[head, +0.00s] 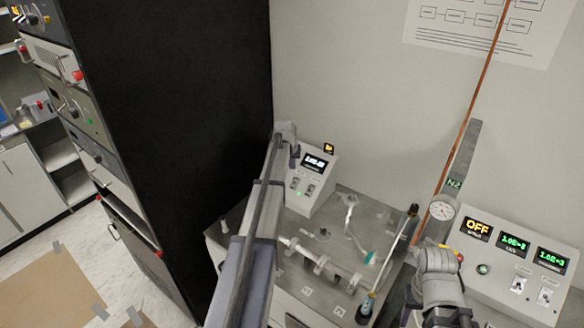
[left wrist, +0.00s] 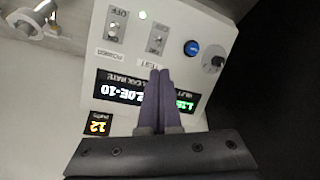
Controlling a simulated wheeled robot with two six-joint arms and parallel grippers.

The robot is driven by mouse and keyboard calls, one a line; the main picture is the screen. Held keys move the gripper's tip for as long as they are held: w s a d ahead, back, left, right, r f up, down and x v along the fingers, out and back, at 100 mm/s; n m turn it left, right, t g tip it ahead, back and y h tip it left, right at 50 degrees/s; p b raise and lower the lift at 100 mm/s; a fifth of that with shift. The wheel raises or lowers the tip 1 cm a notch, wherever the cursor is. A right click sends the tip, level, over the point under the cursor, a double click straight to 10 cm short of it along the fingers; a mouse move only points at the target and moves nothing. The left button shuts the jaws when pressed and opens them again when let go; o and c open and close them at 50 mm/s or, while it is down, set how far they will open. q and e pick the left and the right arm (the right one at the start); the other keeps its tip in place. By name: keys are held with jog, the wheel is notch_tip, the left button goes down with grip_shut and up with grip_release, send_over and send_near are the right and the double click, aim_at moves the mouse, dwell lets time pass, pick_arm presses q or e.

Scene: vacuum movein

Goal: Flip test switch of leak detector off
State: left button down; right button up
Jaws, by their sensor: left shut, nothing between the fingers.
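The leak detector (head: 321,163) is a pale box with a dark display, standing on the grey bench against the tall black cabinet. It appears upside down in the left wrist view (left wrist: 222,38). There its test switch (left wrist: 158,39) sits beside the power switch (left wrist: 115,30). My left gripper (left wrist: 160,73) is shut and empty, its purple fingers pointing at the test switch with the tips just short of it in the picture. I cannot tell contact or the lever's position. In the head view my left gripper (head: 294,158) is at the detector's left edge.
The black cabinet (head: 180,110) rises close left of the detector. The grey bench (head: 345,200) carries pipe fittings and a teal-tipped part. A gauge (head: 441,209) and a control box with an "OFF" display (head: 478,228) stand at right. A blue button (left wrist: 192,47) and a knob (left wrist: 213,61) neighbour the test switch.

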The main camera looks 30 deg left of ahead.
aim_at(294, 181)
pick_arm(q)
jog(key=b+x, duration=0.6)
jog(key=x, duration=0.1)
jog(key=shift+w+f, duration=0.1)
jog(key=shift+f, duration=0.25)
pick_arm(e)
notch_tip(294, 181, down, 7)
jog(key=shift+r, duration=0.1)
pick_arm(q)
jog(key=shift+s+t+b, duration=0.4)
jog(key=shift+t+b, duration=0.25)
jog(key=shift+t, duration=0.05)
pick_arm(e)
jog(key=shift+f, duration=0.75)
